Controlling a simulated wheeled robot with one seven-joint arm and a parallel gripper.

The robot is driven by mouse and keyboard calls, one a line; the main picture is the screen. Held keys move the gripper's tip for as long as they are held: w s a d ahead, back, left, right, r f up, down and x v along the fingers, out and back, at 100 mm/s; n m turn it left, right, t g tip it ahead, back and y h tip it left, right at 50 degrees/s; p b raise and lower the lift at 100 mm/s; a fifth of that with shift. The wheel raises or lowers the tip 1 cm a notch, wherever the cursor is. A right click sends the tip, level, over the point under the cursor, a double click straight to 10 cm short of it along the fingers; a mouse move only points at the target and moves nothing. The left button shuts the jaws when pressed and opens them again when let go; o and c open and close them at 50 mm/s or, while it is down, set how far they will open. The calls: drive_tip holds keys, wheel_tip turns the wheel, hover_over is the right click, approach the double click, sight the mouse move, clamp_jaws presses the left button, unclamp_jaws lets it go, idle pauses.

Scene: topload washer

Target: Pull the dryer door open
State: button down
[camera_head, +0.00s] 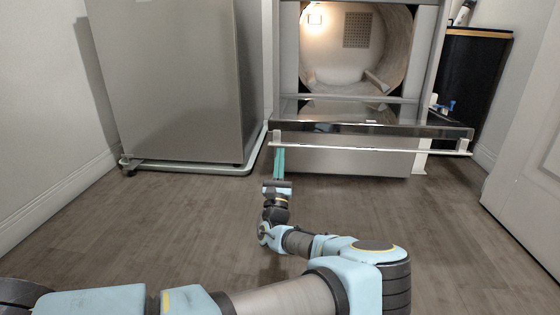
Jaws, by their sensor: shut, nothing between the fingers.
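The dryer (288,60) stands at the back, right of centre, with its round drum (350,60) in plain view and lit inside. The dryer door (400,128) is swung down and out, lying about level in front of the opening. Its long bar handle (370,150) runs along the door's front edge. My gripper (279,160) has teal fingers that point away from me. It is shut and empty, just below the left end of the handle. I cannot tell whether the fingertips touch the handle or door.
A grey appliance (170,80) on a pale base stands at the left. A dark cabinet (475,85) with a wooden top is at the back right, and a white panelled door (530,150) is at the right edge. The wooden floor (150,225) is clear.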

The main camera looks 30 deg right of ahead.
sight(280, 139)
drive_tip(key=shift+g+y, duration=0.4)
wheel_tip(280, 139, up, 6)
drive_tip(key=p, duration=0.9)
drive_tip(key=shift+s, duration=0.15)
drive_tip(key=shift+g+y, duration=0.4)
drive_tip(key=shift+g, duration=0.2)
wheel_tip(280, 139, up, 5)
drive_tip(key=p, duration=0.9)
drive_tip(key=shift+p, duration=0.3)
